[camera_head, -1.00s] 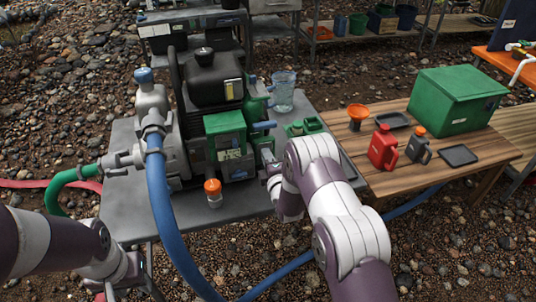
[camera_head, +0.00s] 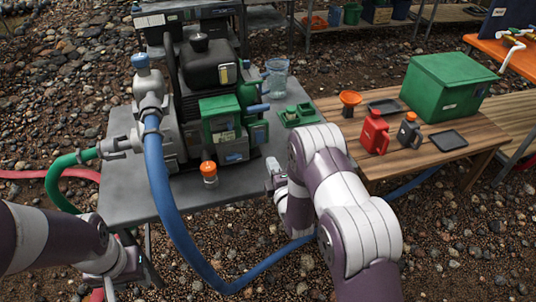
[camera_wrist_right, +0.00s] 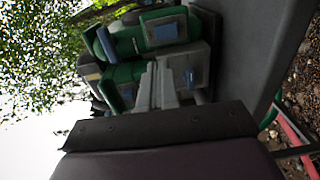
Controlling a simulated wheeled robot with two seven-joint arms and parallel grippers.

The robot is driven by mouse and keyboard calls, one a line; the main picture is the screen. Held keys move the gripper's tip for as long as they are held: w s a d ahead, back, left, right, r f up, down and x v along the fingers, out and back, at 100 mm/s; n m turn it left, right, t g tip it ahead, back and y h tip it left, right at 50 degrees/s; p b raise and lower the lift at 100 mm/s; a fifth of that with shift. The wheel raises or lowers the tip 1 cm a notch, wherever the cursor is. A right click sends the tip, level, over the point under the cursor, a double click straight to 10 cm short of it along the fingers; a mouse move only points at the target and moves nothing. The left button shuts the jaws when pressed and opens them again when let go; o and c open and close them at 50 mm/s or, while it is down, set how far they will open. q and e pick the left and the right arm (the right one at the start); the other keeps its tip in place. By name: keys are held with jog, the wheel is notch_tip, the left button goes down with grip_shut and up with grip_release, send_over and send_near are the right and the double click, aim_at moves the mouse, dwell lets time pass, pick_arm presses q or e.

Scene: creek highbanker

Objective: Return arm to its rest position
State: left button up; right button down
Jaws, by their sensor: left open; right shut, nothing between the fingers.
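My right arm reaches in from the lower right of the head view. Its gripper (camera_head: 272,172) is shut and empty, just off the front right edge of the grey engine table (camera_head: 125,195) and apart from the green-and-black engine pump (camera_head: 222,130). In the right wrist view the closed fingers (camera_wrist_right: 156,88) point toward the engine's green parts (camera_wrist_right: 150,38), with nothing between them. My left gripper (camera_head: 122,272) is at the lower left, below and in front of the table. It is open, its fingertips mostly hidden.
A blue hose (camera_head: 172,215) loops down from the pump in front of the table. An orange-capped jar (camera_head: 209,173) and a clear jug (camera_head: 277,78) stand on it. The wooden table (camera_head: 345,120) at right holds a red jug (camera_head: 375,132) and green box (camera_head: 450,85). Gravel is around.

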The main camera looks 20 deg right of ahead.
jog(key=shift+s, duration=0.85)
jog(key=shift+s, duration=0.1)
